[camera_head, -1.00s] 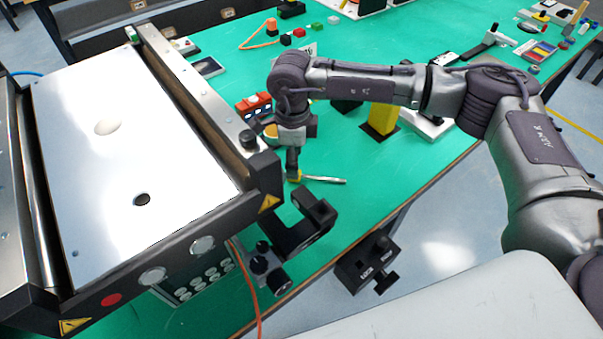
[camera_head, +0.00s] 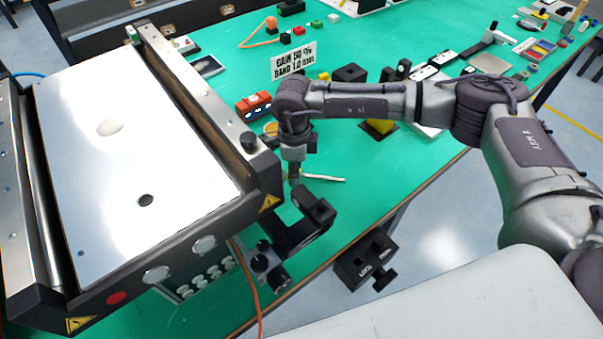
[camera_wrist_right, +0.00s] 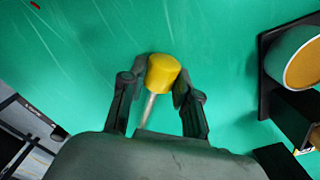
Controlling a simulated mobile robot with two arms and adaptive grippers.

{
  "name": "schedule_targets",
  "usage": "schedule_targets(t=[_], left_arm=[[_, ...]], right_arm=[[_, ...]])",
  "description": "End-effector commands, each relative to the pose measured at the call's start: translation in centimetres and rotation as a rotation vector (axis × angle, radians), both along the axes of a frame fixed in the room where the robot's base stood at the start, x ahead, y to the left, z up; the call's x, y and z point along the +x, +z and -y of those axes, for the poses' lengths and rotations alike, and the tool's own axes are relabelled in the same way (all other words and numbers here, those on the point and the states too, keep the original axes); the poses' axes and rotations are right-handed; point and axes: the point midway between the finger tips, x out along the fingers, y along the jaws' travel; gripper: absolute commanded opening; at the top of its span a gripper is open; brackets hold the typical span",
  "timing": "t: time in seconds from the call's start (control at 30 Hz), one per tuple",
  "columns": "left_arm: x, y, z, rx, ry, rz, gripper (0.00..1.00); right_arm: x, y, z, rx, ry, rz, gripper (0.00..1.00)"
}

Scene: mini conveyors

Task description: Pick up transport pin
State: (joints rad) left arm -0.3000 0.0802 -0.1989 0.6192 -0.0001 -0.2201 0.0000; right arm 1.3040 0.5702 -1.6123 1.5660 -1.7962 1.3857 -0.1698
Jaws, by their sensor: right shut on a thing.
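The transport pin has a yellow head and a thin metal shaft. In the head view its shaft (camera_head: 325,178) shows low over the green table, close to the conveyor's front right corner. My right gripper (camera_head: 294,178) reaches down at the head end. In the wrist view the yellow head (camera_wrist_right: 162,74) sits between the two fingertips of my right gripper (camera_wrist_right: 160,85), which is shut on it; the shaft runs back toward the palm. Whether the pin touches the table is unclear. My left gripper is not in view.
The conveyor (camera_head: 190,88) with a white top stands left of the gripper. A black bracket with knobs (camera_head: 300,225) is just in front. A red block (camera_head: 253,106) and a printed sign (camera_head: 294,60) stand behind. Green table to the right of the pin is clear.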

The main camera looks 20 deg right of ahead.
Motion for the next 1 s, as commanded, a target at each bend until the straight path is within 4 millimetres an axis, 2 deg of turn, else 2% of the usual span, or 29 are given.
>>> schedule_targets(t=[0.37, 0.47, 0.6, 0.8, 1.0], left_arm=[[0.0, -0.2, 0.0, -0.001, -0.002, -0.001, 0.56], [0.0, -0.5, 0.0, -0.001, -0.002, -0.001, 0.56], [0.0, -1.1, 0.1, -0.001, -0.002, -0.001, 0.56], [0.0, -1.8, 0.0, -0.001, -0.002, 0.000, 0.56], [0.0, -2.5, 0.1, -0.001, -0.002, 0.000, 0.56]], right_arm=[[0.1, 0.8, 0.0, 0.001, 0.000, 0.003, 0.00], [0.1, 1.8, 0.0, 0.001, 0.000, 0.004, 0.00], [0.1, 4.1, 0.0, 0.001, -0.001, 0.006, 0.00], [-2.7, 6.8, 4.1, -0.001, -0.005, 0.004, 0.00], [-5.0, 9.3, 7.4, -0.001, -0.003, 0.004, 0.00]])
